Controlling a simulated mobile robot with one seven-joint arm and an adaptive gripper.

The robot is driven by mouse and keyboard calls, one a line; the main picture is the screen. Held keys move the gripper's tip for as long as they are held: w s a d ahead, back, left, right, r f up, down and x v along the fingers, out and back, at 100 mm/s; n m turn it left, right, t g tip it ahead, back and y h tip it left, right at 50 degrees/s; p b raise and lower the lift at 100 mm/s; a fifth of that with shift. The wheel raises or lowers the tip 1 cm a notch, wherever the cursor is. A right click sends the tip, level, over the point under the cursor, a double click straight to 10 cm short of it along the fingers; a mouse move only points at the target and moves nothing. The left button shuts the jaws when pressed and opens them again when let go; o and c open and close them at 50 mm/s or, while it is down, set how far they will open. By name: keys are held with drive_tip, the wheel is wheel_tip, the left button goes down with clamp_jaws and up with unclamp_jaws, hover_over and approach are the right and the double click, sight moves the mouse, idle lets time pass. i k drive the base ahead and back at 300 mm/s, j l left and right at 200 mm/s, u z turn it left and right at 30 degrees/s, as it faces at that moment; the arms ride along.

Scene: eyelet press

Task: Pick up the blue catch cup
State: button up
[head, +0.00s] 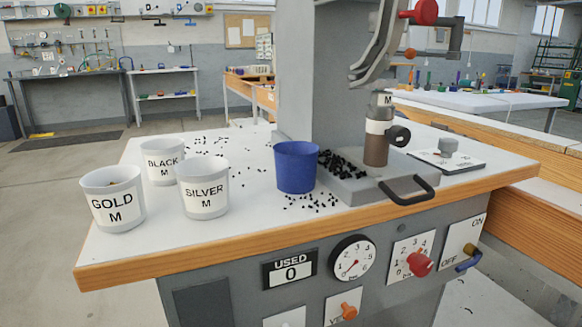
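The blue catch cup (296,168) stands upright on the white worktop (235,205), just left of the press base. Its inside is mostly hidden from this angle, so I cannot tell what it holds. Small black bits (312,202) lie scattered in front of it, and a pile of black eyelets (342,163) lies close to its right on the press base (365,185). My gripper is not in view.
White cups marked GOLD (112,200), BLACK (163,163) and SILVER (204,190) stand at the left. The press column (312,80) rises behind the blue cup. A black handle (408,190) juts out at the right.

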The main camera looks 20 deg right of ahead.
sight(296, 162)
drive_tip(key=j+z, duration=0.1)
drive_tip(key=z, duration=0.6)
drive_tip(key=k+j+z, duration=0.1)
drive_tip(key=j+z, duration=0.2)
drive_tip(key=k+j+z, duration=0.15)
drive_tip(key=j+z, duration=0.15)
drive_tip(key=k+j+z, duration=0.15)
drive_tip(key=j+z, duration=0.15)
drive_tip(key=k+j+z, duration=0.2)
drive_tip(key=k+j, duration=0.5)
drive_tip(key=j, duration=0.15)
drive_tip(key=i+j, duration=0.3)
drive_tip(key=j, duration=0.15)
